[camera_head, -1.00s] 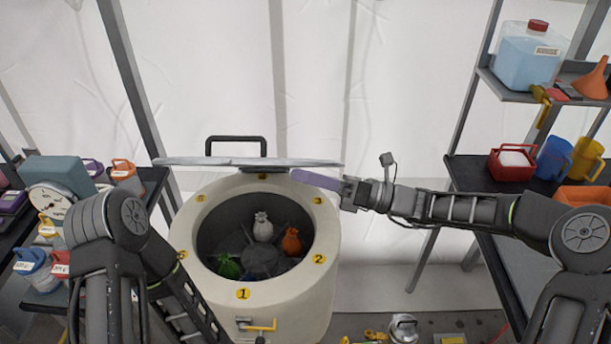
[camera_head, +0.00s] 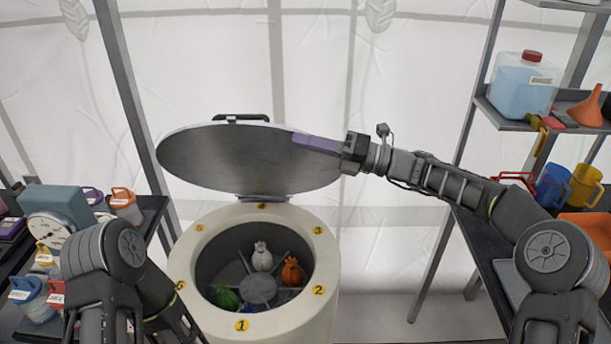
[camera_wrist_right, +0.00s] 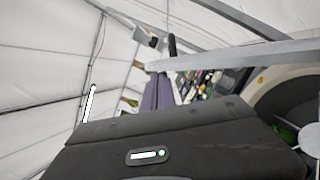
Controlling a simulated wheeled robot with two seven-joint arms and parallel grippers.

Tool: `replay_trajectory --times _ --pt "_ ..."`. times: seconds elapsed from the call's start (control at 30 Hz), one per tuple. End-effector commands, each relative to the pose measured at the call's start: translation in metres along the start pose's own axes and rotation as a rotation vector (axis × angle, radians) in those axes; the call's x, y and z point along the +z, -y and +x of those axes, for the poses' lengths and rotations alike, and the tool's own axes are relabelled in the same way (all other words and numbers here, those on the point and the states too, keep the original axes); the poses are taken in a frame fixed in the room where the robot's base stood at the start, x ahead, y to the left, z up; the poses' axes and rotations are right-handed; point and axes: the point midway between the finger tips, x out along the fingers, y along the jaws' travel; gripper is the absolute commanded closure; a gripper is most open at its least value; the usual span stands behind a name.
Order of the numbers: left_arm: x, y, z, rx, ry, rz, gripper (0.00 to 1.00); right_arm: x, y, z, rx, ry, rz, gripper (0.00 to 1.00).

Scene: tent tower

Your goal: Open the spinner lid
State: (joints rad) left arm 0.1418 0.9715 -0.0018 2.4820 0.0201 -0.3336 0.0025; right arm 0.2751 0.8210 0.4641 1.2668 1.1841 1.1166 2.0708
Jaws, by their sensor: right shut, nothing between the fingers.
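The spinner is a cream round drum (camera_head: 312,308) with numbered yellow marks around its rim. Its round grey lid (camera_head: 230,165) is hinged at the back and tilted up, with its underside facing me. The lid's black handle (camera_head: 240,118) shows above its top edge. My right gripper (camera_head: 297,139) is shut and empty, its purple fingers against or just in front of the lid's right side. In the right wrist view, the purple fingers (camera_wrist_right: 158,92) are together beside the grey lid edge (camera_wrist_right: 240,53). My left arm shows at lower left, but its gripper is out of view.
White, orange and green bags (camera_head: 262,257) sit inside the drum. A right shelf holds a blue-filled jug (camera_head: 522,88) and an orange funnel (camera_head: 580,108). A scale (camera_head: 55,215) and bottles stand on the left table. White tent wall is behind the lid.

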Motion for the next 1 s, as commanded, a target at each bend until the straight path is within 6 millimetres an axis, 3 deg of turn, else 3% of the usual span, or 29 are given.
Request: replay_trajectory --times 0.13,0.3,0.77,1.0 --pt "0.0 0.0 0.0 0.0 0.0 0.0 0.66 0.029 0.001 0.008 -0.014 0.002 0.055 1.0" --pt "0.0 0.0 0.0 0.0 0.0 0.0 0.66 0.044 0.0 0.011 -0.026 0.001 0.098 1.0" --pt "0.0 0.0 0.001 0.0 0.0 0.0 0.66 0.045 0.001 0.009 -0.028 0.001 0.104 1.0" --pt "-0.001 0.003 0.012 0.003 -0.004 0.002 0.66 0.044 0.002 -0.02 -0.03 0.003 0.103 1.0"
